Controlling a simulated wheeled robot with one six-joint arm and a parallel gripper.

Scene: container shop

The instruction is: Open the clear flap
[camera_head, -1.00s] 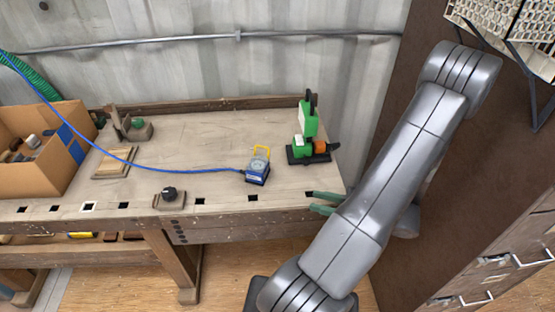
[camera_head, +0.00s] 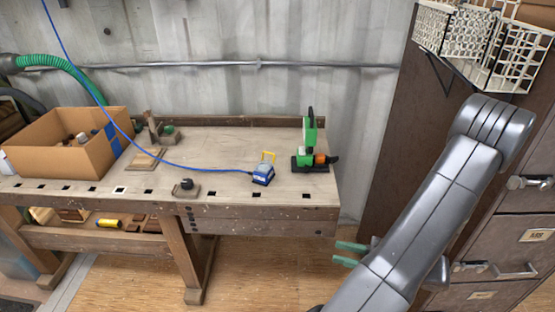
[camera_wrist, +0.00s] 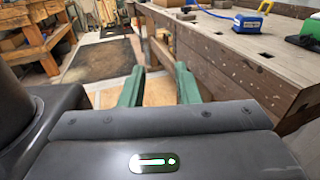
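No clear flap can be made out for certain. A small blue box (camera_head: 263,176) with an upright yellow frame (camera_head: 268,157) stands on the workbench, with a blue cord running to it. It also shows at the top of the wrist view (camera_wrist: 247,22). Whether the yellow frame holds a clear pane is too small to tell. My gripper (camera_head: 347,254) has green fingers, is open and empty, and is off the bench's right front corner, apart from the box. The wrist view shows its two fingers (camera_wrist: 160,82) spread, with floor between them.
The wooden workbench (camera_head: 225,196) holds a green and black tool (camera_head: 310,150) right of the box, a black knob on a wood block (camera_head: 186,188), and a cardboard box (camera_head: 60,158) at left. A brown cabinet (camera_head: 400,170) and drawers (camera_head: 525,235) stand at right.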

